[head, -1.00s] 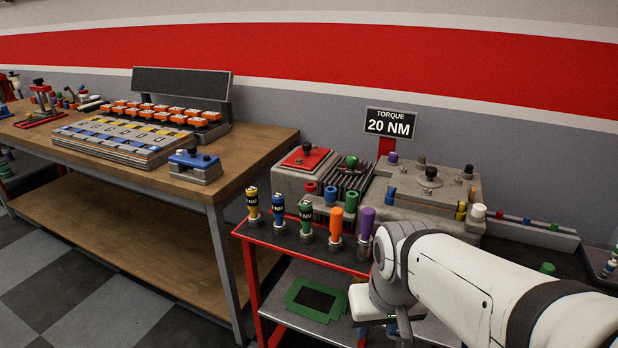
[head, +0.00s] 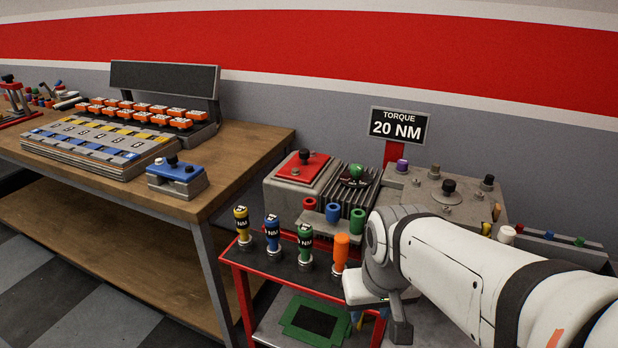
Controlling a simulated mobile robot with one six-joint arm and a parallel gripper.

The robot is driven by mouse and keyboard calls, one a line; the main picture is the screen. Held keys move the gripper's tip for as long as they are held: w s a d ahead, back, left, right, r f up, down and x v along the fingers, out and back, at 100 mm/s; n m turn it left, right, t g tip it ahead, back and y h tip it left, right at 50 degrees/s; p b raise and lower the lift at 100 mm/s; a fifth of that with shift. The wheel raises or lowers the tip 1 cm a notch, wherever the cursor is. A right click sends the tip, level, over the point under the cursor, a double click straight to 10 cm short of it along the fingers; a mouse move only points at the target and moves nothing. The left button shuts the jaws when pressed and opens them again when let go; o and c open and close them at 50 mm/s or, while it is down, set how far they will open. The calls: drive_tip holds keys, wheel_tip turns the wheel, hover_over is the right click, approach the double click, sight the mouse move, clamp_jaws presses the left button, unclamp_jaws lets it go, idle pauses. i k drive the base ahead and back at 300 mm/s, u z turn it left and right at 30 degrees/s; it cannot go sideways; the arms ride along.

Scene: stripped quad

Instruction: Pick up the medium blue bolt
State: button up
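Blue pieces show in several places, and I cannot tell which is the medium blue bolt. One small blue piece (head: 549,236) sits between a red and a green one in a narrow grey tray on the right. A blue cylinder (head: 332,212) stands before the finned block in the middle. The end of my arm is above the red cart's right side, left of the narrow tray. My gripper (head: 398,322) shows at most as a grey part below the wrist. Its fingers cannot be made out, and nothing held is visible.
Yellow, blue, green and orange drivers (head: 304,243) stand along the red-edged cart (head: 232,258). A grey block (head: 470,192) with knobs lies behind my arm. A wooden bench (head: 215,195) with a parts rack and a blue-topped fixture (head: 178,172) stands left. Checkered floor is open at lower left.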

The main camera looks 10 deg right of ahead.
sight(550, 234)
drive_tip(key=z, duration=2.1)
drive_tip(key=k, duration=0.65)
drive_tip(key=u, duration=0.35)
drive_tip(key=i, duration=0.95)
